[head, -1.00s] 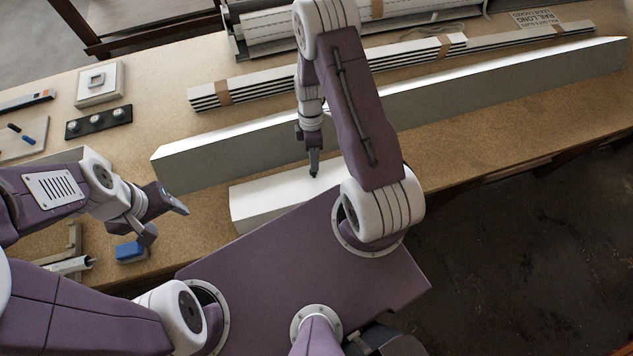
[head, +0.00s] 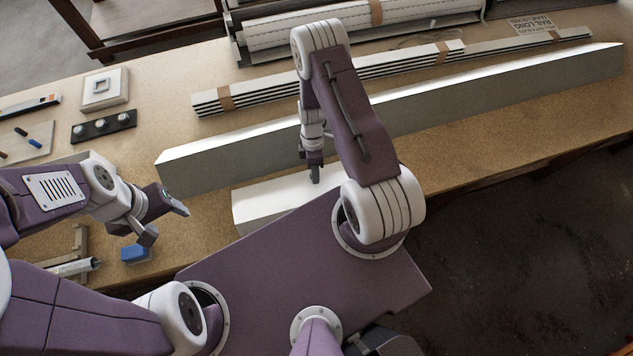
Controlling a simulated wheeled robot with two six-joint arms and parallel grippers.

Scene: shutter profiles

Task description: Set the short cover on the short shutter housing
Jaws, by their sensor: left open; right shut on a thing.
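A short white box-shaped piece (head: 262,205) lies near the front edge of the table, partly hidden by my body and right arm. I take its bright upper part to be the short cover. I cannot make out a seam between it and a short shutter housing beneath. My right gripper (head: 315,178) points down at its top, with the fingers together, shut on the cover; the fingertips are small in view. My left gripper (head: 167,222) is open and empty, left of the white piece and apart from it.
A long profile (head: 400,115) with a white top and grey front runs close behind. Bundled slats (head: 330,82) lie further back. A blue block (head: 135,252), a black knob strip (head: 103,126) and a white switch plate (head: 100,88) lie left. Bare tabletop shows at right.

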